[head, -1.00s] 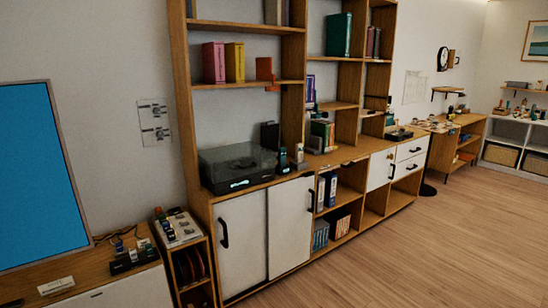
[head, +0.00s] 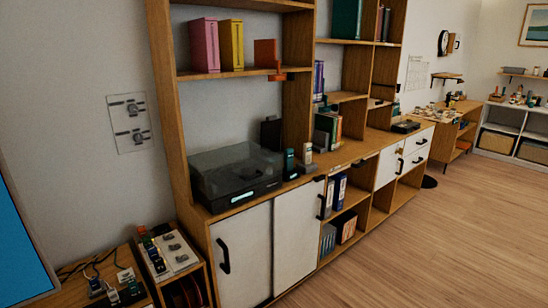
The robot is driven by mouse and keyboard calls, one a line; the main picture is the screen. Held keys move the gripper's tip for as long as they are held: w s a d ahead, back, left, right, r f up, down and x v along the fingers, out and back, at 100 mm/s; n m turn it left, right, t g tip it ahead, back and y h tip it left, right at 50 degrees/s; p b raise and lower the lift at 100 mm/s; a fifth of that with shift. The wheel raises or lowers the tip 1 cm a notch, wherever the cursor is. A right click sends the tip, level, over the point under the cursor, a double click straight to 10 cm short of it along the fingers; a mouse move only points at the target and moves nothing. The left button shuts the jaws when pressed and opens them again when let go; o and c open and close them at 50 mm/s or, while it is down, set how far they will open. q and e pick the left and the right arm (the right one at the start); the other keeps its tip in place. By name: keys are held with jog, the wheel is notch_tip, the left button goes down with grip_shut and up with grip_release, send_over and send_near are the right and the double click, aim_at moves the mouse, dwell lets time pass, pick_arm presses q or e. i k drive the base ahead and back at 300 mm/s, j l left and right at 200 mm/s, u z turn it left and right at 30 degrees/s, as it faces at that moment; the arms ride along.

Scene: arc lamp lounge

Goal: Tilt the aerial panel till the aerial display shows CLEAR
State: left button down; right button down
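I cannot tell for sure which thing is the aerial panel or the aerial display. A flat orange-brown panel (head: 266,52) stands upright on the upper shelf beside a yellow book, with a small orange piece at the shelf's front edge. A dark upright panel (head: 270,135) stands on the cabinet top behind the turntable. A large blue screen (head: 18,250) is cut off at the left edge, and no writing shows on its visible part. I cannot read the word CLEAR anywhere. Neither of my grippers is in view.
A turntable with a clear lid (head: 235,172) sits on the wooden cabinet, with white sliding doors (head: 300,228) below. Small devices crowd the low unit (head: 72,290) at lower left. A wall plate (head: 130,122) hangs left of the shelves. The wooden floor (head: 430,250) at right is clear.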

aim_at(271, 129)
jog(key=i+j+z, duration=0.15)
jog(key=i+j, duration=0.55)
jog(key=i+l, duration=0.3)
jog(key=l, duration=0.15)
jog(key=i+l, duration=0.25)
jog(key=l, duration=0.2)
jog(key=i+l+z, duration=0.1)
jog(key=i+l, duration=0.2)
jog(key=l, duration=0.15)
jog(key=i+l, duration=0.3)
jog(key=l, duration=0.15)
